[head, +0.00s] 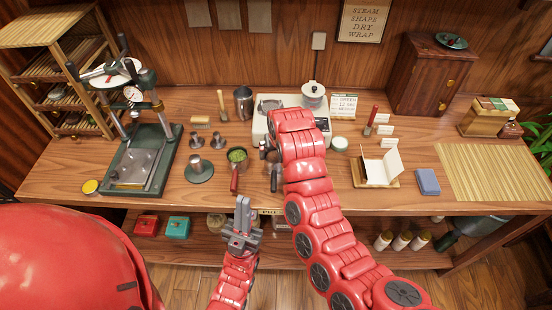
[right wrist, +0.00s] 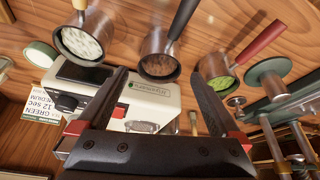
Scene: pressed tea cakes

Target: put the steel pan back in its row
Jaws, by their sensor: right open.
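I cannot tell which the task means. The green-leaf pan (head: 237,156) stands on the table in the head view; the pan beside it (head: 272,160) is partly covered by my right arm. My left gripper (head: 242,205) is low before the table edge, seemingly empty.
A green press (head: 140,165) stands at left. Steel stamps (head: 197,140) and a green stand (head: 199,173) are left of the pans.

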